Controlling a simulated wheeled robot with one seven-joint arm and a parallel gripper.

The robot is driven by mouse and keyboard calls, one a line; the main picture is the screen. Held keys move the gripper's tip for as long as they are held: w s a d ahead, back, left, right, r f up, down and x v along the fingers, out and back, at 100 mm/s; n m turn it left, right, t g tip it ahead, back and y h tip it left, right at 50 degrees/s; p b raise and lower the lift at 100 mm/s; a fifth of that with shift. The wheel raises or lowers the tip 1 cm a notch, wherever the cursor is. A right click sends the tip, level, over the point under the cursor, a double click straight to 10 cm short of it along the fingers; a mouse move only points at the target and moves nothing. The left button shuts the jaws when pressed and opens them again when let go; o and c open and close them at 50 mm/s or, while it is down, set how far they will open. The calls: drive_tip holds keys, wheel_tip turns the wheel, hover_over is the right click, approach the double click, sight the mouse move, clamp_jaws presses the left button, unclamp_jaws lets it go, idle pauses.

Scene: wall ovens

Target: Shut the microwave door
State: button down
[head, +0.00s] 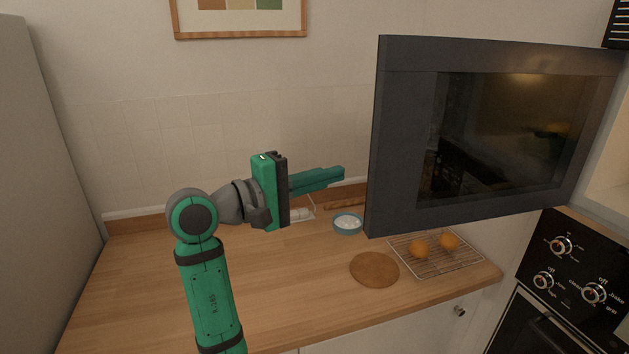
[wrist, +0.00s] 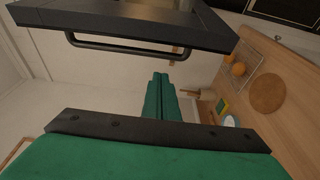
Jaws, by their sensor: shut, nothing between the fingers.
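The microwave door (head: 400,130) is dark grey with a glass window. It stands open, swung out over the counter at the right of the head view. In the wrist view the door (wrist: 130,22) crosses the top, with its dark bar handle (wrist: 125,48) facing my gripper; the handle is hidden in the head view. My gripper (head: 338,173) has green fingers and is shut and empty. It is left of the door's free edge, pointing toward it, with a small apparent gap. The fingertips (wrist: 160,80) show below the handle in the wrist view, apparently not touching it.
Below, the wooden counter (head: 150,290) holds a blue bowl (head: 347,224), a round brown board (head: 374,269) and a wire rack (head: 465,262) with orange fruit (head: 419,249). An oven control panel (head: 575,262) is at right. A tall pale cabinet side (head: 40,150) stands at left.

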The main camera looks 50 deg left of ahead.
drive_tip(key=shift+w+d, duration=0.4)
drive_tip(key=shift+d, duration=0.3)
drive_tip(key=shift+w+d, duration=0.45)
drive_tip(key=shift+d, duration=0.25)
drive_tip(key=shift+w+d, duration=0.4)
drive_tip(key=shift+d, duration=0.3)
